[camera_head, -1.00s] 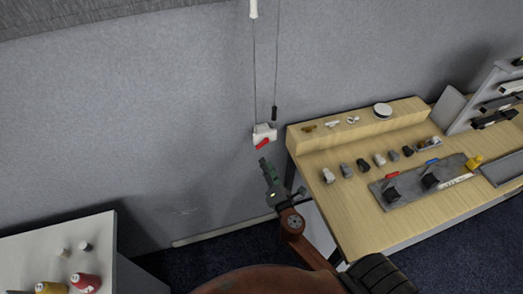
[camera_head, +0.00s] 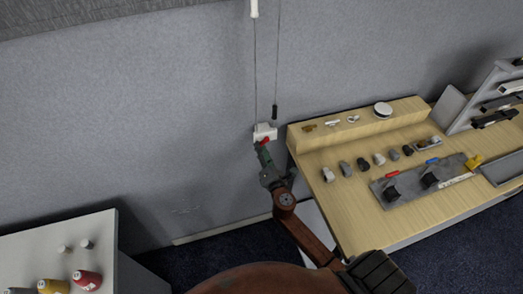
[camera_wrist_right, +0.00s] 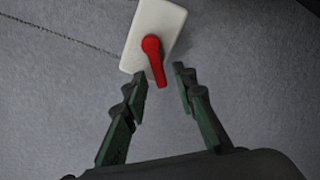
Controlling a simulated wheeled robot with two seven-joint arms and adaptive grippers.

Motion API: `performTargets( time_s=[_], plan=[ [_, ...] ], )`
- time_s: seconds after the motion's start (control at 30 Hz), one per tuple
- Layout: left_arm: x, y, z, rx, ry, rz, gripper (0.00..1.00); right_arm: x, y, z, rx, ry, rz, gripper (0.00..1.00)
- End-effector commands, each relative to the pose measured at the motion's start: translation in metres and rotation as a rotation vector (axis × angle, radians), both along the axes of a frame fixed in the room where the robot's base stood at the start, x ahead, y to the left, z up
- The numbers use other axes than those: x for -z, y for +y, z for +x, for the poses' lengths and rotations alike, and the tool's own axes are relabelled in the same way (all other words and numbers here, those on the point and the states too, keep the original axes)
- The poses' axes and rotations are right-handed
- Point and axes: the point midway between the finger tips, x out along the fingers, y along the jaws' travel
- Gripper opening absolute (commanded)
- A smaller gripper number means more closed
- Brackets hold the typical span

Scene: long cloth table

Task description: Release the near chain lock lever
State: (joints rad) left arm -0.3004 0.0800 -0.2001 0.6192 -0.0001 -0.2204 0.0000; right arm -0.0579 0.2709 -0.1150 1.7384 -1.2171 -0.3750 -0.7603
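The chain lock is a white box (camera_head: 264,131) on the grey wall, with a red lever (camera_head: 265,141) at its lower part. The lever is not gripped. My left gripper is not in view.
Two thin cords (camera_head: 276,60) hang on the wall above the lock, one with a black end piece. A wooden table (camera_head: 345,210) with small parts and a grey tray stands right of my right arm. A white cabinet (camera_head: 45,243) with spools is at lower left.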

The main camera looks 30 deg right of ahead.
Motion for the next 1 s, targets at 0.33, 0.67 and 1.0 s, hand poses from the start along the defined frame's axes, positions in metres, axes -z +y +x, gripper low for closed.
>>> performTargets(
  time_s=[0.33,0.67,1.0],
  plan=[
    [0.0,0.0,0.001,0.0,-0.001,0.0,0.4,0.0,0.0,0.0,0.0,0.0,0.0,0.0],
    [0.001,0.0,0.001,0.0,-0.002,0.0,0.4,-0.002,0.002,0.0,0.0,-0.011,0.047,0.0],
    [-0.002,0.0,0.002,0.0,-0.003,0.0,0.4,-0.018,0.008,0.002,0.0,-0.112,0.47,0.0]
  ],
)
